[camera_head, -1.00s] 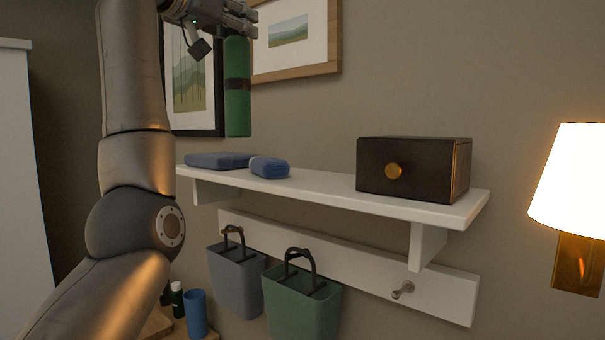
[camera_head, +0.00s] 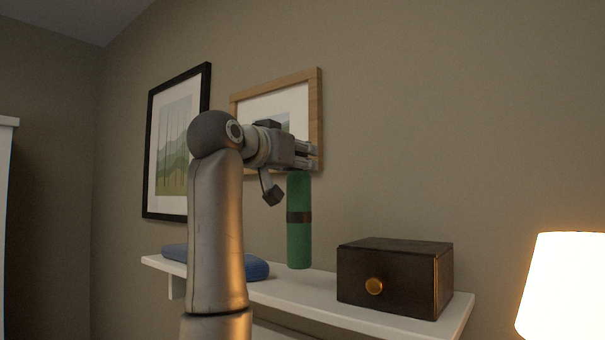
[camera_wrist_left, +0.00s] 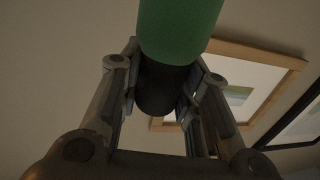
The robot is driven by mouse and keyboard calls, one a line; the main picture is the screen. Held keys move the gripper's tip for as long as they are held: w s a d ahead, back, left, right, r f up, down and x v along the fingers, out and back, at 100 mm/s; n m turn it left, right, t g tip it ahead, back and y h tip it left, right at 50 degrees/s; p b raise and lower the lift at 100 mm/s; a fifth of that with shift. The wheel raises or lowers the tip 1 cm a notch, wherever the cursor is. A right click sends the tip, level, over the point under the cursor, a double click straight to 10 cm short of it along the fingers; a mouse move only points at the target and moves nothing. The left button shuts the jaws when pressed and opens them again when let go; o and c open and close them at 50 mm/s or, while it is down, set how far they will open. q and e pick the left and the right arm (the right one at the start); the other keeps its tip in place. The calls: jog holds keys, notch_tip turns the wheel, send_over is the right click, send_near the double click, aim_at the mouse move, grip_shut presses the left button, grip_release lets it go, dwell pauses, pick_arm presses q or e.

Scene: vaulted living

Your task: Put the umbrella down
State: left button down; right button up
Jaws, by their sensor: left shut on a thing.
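The umbrella (camera_head: 299,247) is a folded green cylinder with a dark band around its middle. It hangs upright from my left gripper (camera_head: 308,157), which is shut on its top end. In the head view its lower end overlaps the white shelf (camera_head: 316,294), just left of the dark box; I cannot tell whether it touches the shelf. In the left wrist view the umbrella (camera_wrist_left: 180,25) runs up from between the two fingers, its dark end (camera_wrist_left: 163,88) held by them. My right gripper is not in view.
A dark box (camera_head: 394,275) with a brass knob stands on the shelf's right part. A blue folded item (camera_head: 257,268) lies on the left part, partly behind my arm. Two framed pictures (camera_head: 318,110) hang behind. A lit lamp (camera_head: 565,285) is at the right.

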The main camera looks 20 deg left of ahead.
aim_at(295, 179)
pick_arm(q)
jog(key=shift+w+d+f, duration=0.15)
jog(key=shift+w+f, duration=0.05)
jog(key=shift+f, duration=0.2)
jog(key=shift+w+d+f+p, duration=0.1)
jog(key=shift+d+f+p, duration=0.05)
jog(key=shift+f+p, duration=0.4)
jog(key=shift+d+f+p, duration=0.1)
jog(key=shift+f+p, duration=0.35)
jog(key=shift+f, duration=0.6)
jog(key=shift+a, duration=0.15)
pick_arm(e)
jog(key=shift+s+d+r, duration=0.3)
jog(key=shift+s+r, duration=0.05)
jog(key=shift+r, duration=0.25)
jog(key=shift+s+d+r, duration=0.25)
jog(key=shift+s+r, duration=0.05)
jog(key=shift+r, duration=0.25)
pick_arm(q)
jog(key=shift+f, duration=0.2)
jog(key=c, duration=1.1)
grip_release()
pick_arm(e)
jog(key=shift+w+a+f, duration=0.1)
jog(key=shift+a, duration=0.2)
pick_arm(q)
jog(key=shift+r, duration=0.1)
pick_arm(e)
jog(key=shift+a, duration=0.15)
